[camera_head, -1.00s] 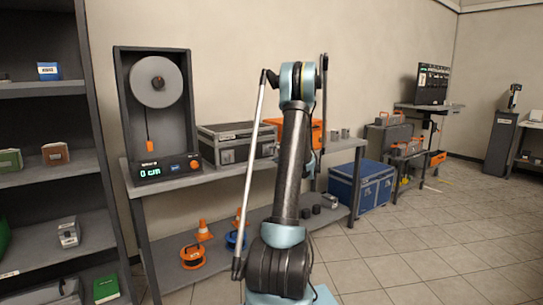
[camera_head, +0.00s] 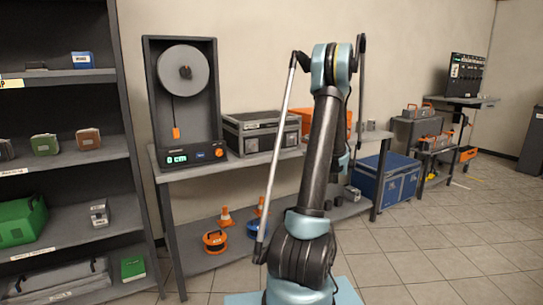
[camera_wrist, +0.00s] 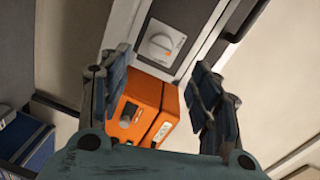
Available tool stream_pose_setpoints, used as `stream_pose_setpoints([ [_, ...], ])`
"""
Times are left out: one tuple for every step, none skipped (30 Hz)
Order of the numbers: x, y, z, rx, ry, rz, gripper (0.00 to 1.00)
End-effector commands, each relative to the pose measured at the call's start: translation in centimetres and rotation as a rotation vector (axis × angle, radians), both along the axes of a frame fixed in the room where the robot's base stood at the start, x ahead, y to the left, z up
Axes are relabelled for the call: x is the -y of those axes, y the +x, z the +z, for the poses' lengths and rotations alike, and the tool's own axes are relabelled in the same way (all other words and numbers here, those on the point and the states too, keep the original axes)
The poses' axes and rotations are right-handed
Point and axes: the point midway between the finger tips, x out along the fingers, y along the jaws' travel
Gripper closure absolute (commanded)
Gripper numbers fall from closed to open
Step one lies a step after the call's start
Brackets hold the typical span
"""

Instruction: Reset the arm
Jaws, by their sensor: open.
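My arm (camera_head: 318,150) rises in the middle of the head view, bent at a raised elbow, with its far part hidden behind the near links. My gripper (camera_wrist: 163,70) shows in the wrist view with its two blue-padded fingers wide apart and nothing between them. Beyond the fingers is an orange box (camera_wrist: 142,108) with a dark knob, below a grey panel with a white dial (camera_wrist: 160,42). The gripper itself cannot be made out in the head view.
A grey workbench (camera_head: 190,172) behind the arm carries a spool device (camera_head: 182,95), a grey case (camera_head: 258,133) and an orange case (camera_head: 300,120). A dark shelf unit (camera_head: 136,130) stands at left. A blue chest (camera_head: 386,183) is at right; tiled floor is open at front right.

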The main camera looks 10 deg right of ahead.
Motion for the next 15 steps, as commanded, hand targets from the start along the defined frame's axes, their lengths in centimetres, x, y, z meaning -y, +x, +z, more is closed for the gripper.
stream_pose_setpoints([
  [-0.2,0.0,0.1,-0.002,-0.003,0.003,0.43],
  [-0.5,-0.1,0.1,-0.005,-0.005,0.006,0.43],
  [-0.9,-0.2,0.3,-0.011,-0.012,0.013,0.43],
  [-1.4,-0.4,0.5,-0.016,-0.018,0.02,0.43],
  [-2.1,-0.6,0.7,-0.024,-0.026,0.03,0.43],
  [-3.0,-0.9,0.9,-0.036,-0.041,0.043,0.43],
  [-3.9,-1.2,1.1,-0.046,-0.053,0.056,0.43],
  [-4.8,-1.5,1.3,-0.058,-0.066,0.069,0.43],
  [-6.1,-2.1,1.6,-0.075,-0.086,0.087,0.43],
  [-7.1,-2.6,1.8,-0.088,-0.101,0.102,0.43],
  [-8.1,-3.0,2.0,-0.1,-0.116,0.118,0.43],
  [-9.3,-3.6,2.2,-0.118,-0.137,0.136,0.43],
  [-10.2,-4.2,2.3,-0.13,-0.152,0.149,0.43],
  [-11.1,-4.7,2.5,-0.143,-0.168,0.164,0.43],
  [-12.3,-5.4,2.6,-0.16,-0.188,0.183,0.43],
])
